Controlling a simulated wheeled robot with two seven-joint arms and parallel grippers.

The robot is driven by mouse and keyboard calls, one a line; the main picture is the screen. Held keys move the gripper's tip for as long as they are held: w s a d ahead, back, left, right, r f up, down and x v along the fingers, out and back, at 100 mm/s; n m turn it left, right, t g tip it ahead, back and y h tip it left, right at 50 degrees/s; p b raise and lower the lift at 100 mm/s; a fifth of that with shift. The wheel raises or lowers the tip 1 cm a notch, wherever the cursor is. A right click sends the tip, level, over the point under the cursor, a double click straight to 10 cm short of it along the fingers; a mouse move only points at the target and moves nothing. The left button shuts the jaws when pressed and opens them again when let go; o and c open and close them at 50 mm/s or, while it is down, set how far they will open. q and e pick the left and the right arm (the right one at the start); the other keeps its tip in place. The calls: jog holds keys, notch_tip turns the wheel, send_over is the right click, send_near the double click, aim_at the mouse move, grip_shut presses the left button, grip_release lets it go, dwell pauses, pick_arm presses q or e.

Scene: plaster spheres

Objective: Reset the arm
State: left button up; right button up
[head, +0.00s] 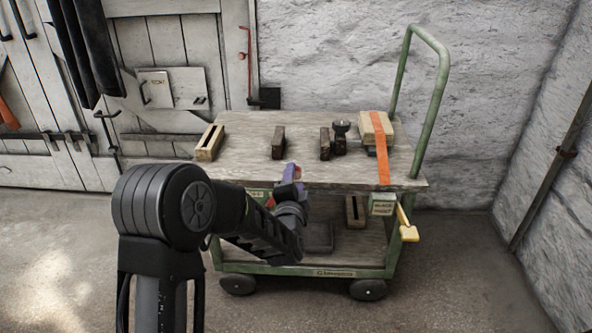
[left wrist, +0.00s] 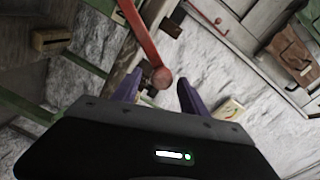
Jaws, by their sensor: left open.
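My left arm comes in from the left in the head view. Its gripper (head: 290,176) is at the front edge of the cart's wooden top (head: 240,150), in front of the dark blocks there. In the left wrist view its two purple fingers (left wrist: 160,94) stand apart, with nothing seen held between them. A red rod with a round end (left wrist: 161,77) shows beyond the fingertips; I cannot tell how far off it is. My right gripper is in neither view.
On the green-framed cart stand a pale wooden block (head: 209,143), a dark block (head: 279,142), another dark block (head: 325,144) and a block under an orange strap (head: 382,150). A yellow-handled tool (head: 408,228) hangs at the right. Floor (head: 450,290) is clear at the right.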

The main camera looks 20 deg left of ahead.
pick_arm(q)
jog(key=shift+v, duration=1)
